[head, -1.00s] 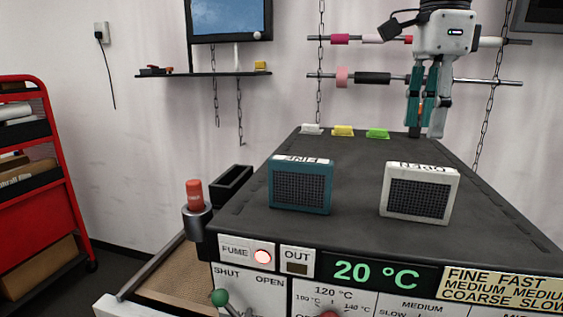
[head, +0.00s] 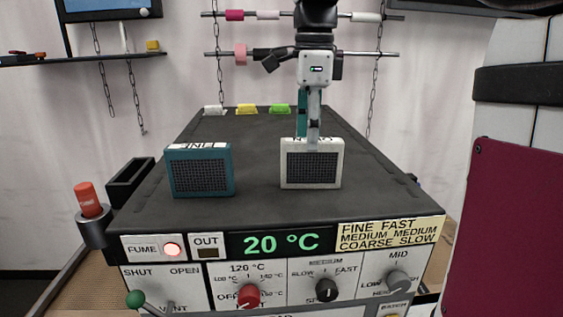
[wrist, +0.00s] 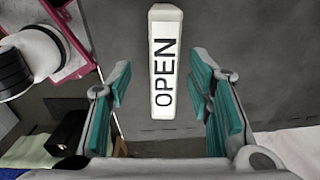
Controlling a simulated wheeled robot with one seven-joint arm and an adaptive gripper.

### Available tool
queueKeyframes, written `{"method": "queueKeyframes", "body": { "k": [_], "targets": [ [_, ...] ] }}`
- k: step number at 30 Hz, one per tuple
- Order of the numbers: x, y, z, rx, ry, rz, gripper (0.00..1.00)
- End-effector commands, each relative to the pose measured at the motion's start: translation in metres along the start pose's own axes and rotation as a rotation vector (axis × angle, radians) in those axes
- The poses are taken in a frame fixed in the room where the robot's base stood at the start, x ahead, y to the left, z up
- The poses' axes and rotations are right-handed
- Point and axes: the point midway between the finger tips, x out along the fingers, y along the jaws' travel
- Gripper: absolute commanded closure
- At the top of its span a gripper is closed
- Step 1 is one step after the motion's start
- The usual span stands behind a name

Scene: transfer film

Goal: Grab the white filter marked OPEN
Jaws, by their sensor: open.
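The white filter marked OPEN (head: 312,168) stands upright on the dark top of the machine, its dark mesh face toward the head camera. In the wrist view its white top edge with the OPEN label (wrist: 165,62) lies between and ahead of the two teal finger pads. My gripper (head: 308,138) is open, pointing down just over the filter's top; it also shows in the wrist view (wrist: 160,105). In the head view the fingertips overlap the filter's top edge, and I cannot tell contact. The teal filter marked FINE (head: 200,171) stands to the left of it.
White, yellow and green blocks (head: 246,109) sit at the back of the machine top (head: 255,145). A black bin (head: 130,183) and a red-topped cylinder (head: 89,200) are at its left. Hanging rods (head: 225,53) are behind. Knobs line the front panel.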

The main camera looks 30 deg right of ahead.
Motion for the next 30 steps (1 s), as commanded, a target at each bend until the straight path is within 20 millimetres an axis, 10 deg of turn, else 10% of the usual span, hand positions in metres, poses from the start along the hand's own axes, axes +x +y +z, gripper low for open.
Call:
{"method": "queueKeyframes", "body": {
  "k": [17, 24, 30],
  "targets": [
    [0.042, -0.004, 0.000, 0.000, -0.001, 0.001, 0.53],
    [0.042, -0.004, 0.000, 0.000, -0.001, 0.001, 1.00],
    [0.042, -0.004, 0.000, 0.000, -0.001, 0.001, 1.00]
  ]
}}
